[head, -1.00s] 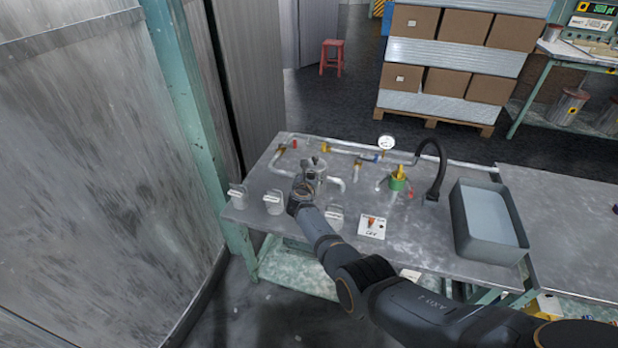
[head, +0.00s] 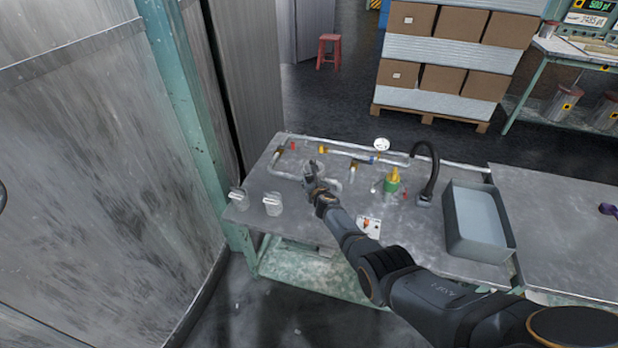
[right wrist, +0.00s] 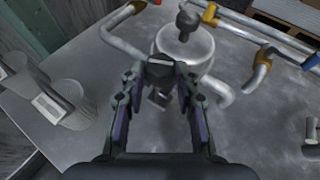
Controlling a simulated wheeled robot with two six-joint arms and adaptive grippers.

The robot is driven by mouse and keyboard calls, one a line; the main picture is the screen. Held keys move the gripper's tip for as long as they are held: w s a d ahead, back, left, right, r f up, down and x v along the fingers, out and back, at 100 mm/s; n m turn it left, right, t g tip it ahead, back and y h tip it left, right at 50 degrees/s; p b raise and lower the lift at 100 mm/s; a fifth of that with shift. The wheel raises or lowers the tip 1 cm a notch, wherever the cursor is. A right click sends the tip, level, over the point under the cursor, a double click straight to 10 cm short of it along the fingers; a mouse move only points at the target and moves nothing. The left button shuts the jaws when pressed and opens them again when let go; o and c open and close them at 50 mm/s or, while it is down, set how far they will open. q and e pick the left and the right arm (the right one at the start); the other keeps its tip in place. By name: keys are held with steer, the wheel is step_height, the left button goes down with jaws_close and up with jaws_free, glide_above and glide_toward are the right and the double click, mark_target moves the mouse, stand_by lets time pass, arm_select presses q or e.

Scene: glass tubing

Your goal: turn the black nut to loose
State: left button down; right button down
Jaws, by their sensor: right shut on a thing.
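My right gripper (head: 310,172) is over the left part of the grey workbench, among pale tubing. In the right wrist view its fingers (right wrist: 160,85) are closed on a small dark piece (right wrist: 160,68) that looks like the black nut, though the fingers cover part of it. I cannot tell whether the dark piece touches the vessel. My left gripper is not in view.
On the workbench (head: 290,222), two pale containers (head: 272,205) stand near the left front edge. Behind are pipes with brass fittings, a pressure gauge (head: 381,145), a green-based fitting (head: 392,184) and a black hose (head: 434,165). A grey tray (head: 452,240) stands at right.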

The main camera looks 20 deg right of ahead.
steer(key=c, duration=1)
jaws_free()
